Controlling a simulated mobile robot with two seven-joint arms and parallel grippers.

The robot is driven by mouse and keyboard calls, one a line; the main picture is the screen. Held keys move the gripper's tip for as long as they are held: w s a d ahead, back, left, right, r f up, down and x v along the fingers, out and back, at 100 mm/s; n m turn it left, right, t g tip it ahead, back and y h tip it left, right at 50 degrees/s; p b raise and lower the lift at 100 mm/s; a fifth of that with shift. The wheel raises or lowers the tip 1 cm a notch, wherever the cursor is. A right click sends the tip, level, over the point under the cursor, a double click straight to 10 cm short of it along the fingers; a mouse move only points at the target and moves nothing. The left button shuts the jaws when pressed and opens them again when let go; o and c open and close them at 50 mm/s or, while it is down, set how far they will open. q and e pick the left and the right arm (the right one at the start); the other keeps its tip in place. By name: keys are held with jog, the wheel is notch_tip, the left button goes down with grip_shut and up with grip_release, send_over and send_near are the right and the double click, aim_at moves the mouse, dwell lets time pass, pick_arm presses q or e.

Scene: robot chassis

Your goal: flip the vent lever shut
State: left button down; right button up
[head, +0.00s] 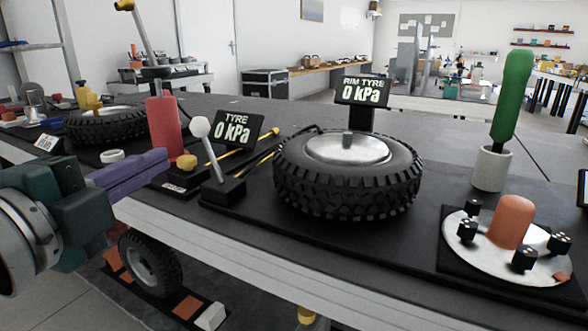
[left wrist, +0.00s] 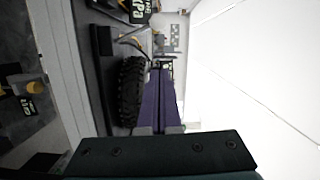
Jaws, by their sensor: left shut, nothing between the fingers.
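A small lever with a white ball knob (head: 200,127) stands on a black block (head: 222,191) on the bench, its stick leaning slightly to the left. I take it to be the vent lever, though no label on it is readable. My left gripper (head: 165,160) has purple fingers, shut and empty. In the head view its tips are left of the lever, apart from it, in front of the red cylinder's base. The closed fingers also show in the left wrist view (left wrist: 158,75), pointing away from the camera; the lever cannot be made out there. My right gripper is out of view.
A yellow knob (head: 186,160) and a red cylinder (head: 163,125) stand near the fingertips. A gauge (head: 236,130) reading "TYRE 0 kPa" is behind the lever. A tyre (head: 347,190) on a rim is to its right. A green-handled tool (head: 513,90) stands further right.

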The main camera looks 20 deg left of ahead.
pick_arm(q)
jog(key=b, duration=0.2)
send_near(208, 149)
jog(key=w+d+r, duration=0.3)
jog(key=r, duration=0.1)
jog(key=w+a, duration=0.3)
jog(key=shift+a+f, duration=0.15)
jog(key=shift+f, duration=0.15)
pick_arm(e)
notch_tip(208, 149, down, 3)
